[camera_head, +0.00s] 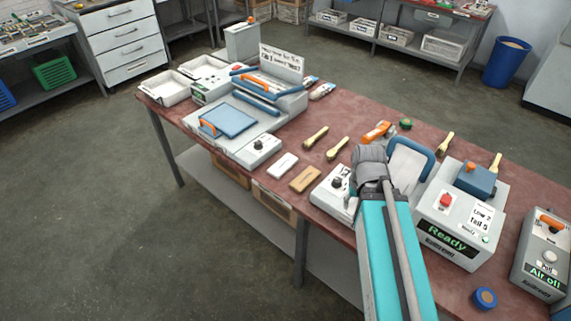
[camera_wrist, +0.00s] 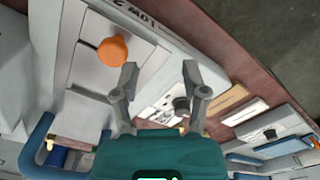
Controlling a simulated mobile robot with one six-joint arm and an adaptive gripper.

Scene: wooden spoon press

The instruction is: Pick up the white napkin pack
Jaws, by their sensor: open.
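The white napkin pack (camera_head: 283,165) lies flat near the table's front edge, just left of a brown pack (camera_head: 305,179). In the wrist view the white pack (camera_wrist: 245,112) shows at the right, beyond the brown pack (camera_wrist: 222,97). My gripper (camera_wrist: 160,69) is open, with its two grey fingers apart and nothing between them. It is apart from the white pack. In the head view my arm ends over the press machine, to the right of both packs, and the fingers cannot be made out there.
The press (camera_head: 448,231) with a "Ready" display stands right of the packs. A blue-topped machine (camera_head: 228,120) stands to their left. Wooden brushes (camera_head: 316,137) lie behind them. An orange knob (camera_wrist: 112,50) is close to my fingers. Bare table (camera_head: 270,185) lies in front of the white pack.

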